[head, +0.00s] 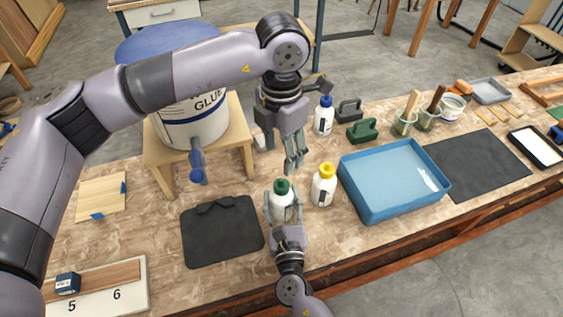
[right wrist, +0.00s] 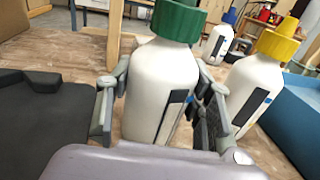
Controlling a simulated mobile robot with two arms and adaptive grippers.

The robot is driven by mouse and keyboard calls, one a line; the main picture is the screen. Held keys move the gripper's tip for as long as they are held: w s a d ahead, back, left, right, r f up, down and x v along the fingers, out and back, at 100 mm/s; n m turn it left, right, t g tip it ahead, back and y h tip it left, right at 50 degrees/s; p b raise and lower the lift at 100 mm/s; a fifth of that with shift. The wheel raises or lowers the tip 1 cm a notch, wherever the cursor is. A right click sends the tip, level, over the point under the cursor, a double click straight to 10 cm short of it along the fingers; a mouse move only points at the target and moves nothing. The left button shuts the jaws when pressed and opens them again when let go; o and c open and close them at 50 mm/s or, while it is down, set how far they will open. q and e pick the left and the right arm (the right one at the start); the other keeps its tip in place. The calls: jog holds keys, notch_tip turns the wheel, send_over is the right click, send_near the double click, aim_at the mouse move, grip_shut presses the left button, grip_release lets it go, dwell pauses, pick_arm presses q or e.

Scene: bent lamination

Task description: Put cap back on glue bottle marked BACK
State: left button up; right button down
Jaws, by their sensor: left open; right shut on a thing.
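A white glue bottle with a green cap on its top (head: 282,198) stands near the front of the bench. My right gripper (head: 283,212) is shut around its body; the right wrist view shows the same bottle (right wrist: 160,92) between the fingers. Its dark label shows no readable word. My left gripper (head: 293,168) is open and empty, just behind and above the green cap. A yellow-capped bottle (head: 323,186) stands to the right, and a blue-capped bottle (head: 324,115) stands farther back. I cannot tell which bottle is marked BACK.
A blue tray (head: 362,208) is right of the yellow-capped bottle. A dark mat (head: 222,235) lies left of the held bottle. A large glue bucket (head: 190,122) sits on a wooden stand (head: 160,155) behind. Green (head: 362,131) and dark (head: 348,110) blocks lie farther back.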

pick_arm(q)
jog(key=shift+r, duration=0.45)
pick_arm(e)
jog(key=c, duration=0.7)
grip_release()
jog(key=shift+s, duration=0.15)
jog(key=s, duration=0.4)
jog(key=s+d, duration=0.1)
jog(key=s, duration=0.6)
jog(key=shift+s+d, duration=0.2)
jog(key=shift+s, duration=0.15)
pick_arm(q)
jog(key=shift+f, duration=0.1)
pick_arm(e)
jog(key=shift+f, duration=0.1)
